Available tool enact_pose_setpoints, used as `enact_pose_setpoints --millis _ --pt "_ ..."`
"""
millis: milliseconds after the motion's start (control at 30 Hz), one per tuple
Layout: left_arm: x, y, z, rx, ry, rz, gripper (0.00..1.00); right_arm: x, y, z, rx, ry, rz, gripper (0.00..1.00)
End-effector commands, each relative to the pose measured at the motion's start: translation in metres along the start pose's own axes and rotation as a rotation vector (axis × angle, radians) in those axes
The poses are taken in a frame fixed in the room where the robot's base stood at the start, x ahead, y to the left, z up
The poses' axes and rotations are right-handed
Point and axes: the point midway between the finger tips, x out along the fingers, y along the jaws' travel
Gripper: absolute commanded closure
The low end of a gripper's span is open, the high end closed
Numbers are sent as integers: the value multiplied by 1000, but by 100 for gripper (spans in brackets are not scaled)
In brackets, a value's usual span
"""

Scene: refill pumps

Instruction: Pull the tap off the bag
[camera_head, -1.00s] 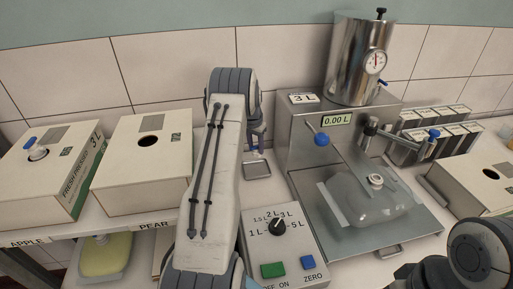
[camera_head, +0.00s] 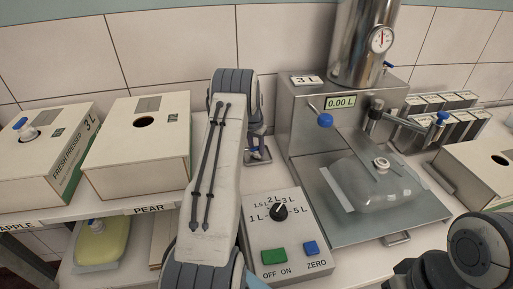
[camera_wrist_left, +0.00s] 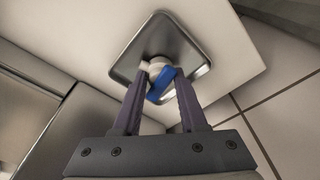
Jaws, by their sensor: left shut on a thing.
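My left gripper (camera_head: 256,147) is shut on a tap with a blue lever and white body (camera_wrist_left: 158,78). The tap is at a small square metal tray (camera_wrist_left: 134,72) behind the control box; the tray also shows in the head view (camera_head: 263,155). I cannot tell whether the tap touches the tray. A clear bag (camera_head: 376,187) lies on the filler's steel platform, apart from the gripper. Its white spout (camera_head: 381,163) faces up with no tap on it. My right gripper is out of view; only part of my right arm shows at lower right.
The filler (camera_head: 310,127) has a blue-knobbed lever and reads 0.00 L. A control box (camera_head: 287,235) stands in front of the tray. Cartons stand on the left (camera_head: 138,150) and right (camera_head: 477,170). A yellow-filled bag (camera_head: 100,245) lies on the lower shelf.

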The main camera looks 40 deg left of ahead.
Motion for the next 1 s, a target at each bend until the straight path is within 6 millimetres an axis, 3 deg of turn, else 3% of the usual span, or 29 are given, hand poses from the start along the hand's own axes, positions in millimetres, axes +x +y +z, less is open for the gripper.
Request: enact_pose_setpoints --millis 1000 --pt "5 0 1 0 0 0 100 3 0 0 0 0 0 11"
